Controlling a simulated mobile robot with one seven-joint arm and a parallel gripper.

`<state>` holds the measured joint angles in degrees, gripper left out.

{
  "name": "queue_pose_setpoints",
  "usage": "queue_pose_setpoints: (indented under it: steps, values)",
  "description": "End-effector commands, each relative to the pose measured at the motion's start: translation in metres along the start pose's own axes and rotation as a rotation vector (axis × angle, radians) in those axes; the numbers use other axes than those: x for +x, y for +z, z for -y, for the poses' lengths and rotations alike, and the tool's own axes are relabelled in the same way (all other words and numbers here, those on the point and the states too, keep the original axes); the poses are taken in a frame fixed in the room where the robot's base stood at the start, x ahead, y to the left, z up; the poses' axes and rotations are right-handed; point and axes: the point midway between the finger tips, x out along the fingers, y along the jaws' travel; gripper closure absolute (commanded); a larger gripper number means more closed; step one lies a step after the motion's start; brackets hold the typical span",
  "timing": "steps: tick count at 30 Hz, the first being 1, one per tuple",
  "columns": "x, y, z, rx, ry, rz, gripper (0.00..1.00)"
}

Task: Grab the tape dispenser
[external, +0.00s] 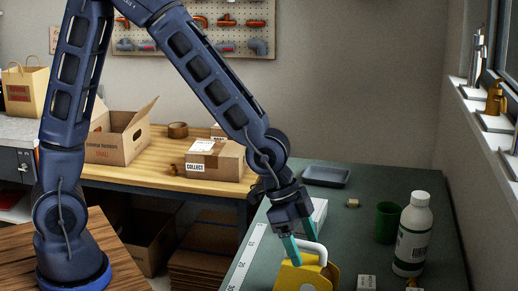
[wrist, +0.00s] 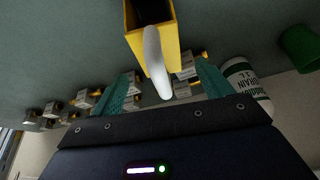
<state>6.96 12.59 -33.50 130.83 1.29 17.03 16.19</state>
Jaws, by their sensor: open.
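The yellow tape dispenser (external: 292,279), with a curved white part (external: 318,247) on top, stands on the green-grey bench at the bottom of the external view, partly cut off by the frame. In the wrist view, its yellow body (wrist: 167,38) is at the top and the white part (wrist: 154,65) extends toward my gripper. My gripper (external: 303,256) points down at the dispenser, its teal fingers apart. In the wrist view, the white part appears between the fingers of my gripper (wrist: 166,86). I cannot tell whether they touch it.
A white bottle (external: 413,235) and a green cup (external: 387,222) stand to the right on the bench. Several small tagged items are near the dispenser. A grey tray (external: 326,176) lies at the back. A wooden table with cardboard boxes (external: 216,162) is behind on the left.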

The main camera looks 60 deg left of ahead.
Motion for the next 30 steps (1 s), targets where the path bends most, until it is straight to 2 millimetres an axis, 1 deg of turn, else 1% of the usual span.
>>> queue_pose_setpoints:
  steps: [1,3,9,13,20,21,29,30]
  values:
    - [0.007,0.001,-0.001,0.000,0.003,0.003,0.22]
    - [0.016,0.001,-0.001,0.002,0.003,0.002,0.22]
    - [0.031,0.000,0.000,0.001,0.001,0.000,0.22]
    - [0.035,0.001,0.001,-0.001,0.000,0.000,0.22]
    - [0.035,0.001,0.001,-0.001,0.000,0.000,0.22]
    - [0.035,0.001,0.001,-0.001,0.000,0.000,0.30]
    - [0.035,0.001,0.001,-0.001,0.000,0.000,0.81]
    - [0.035,0.001,0.001,-0.001,0.000,0.000,0.89]
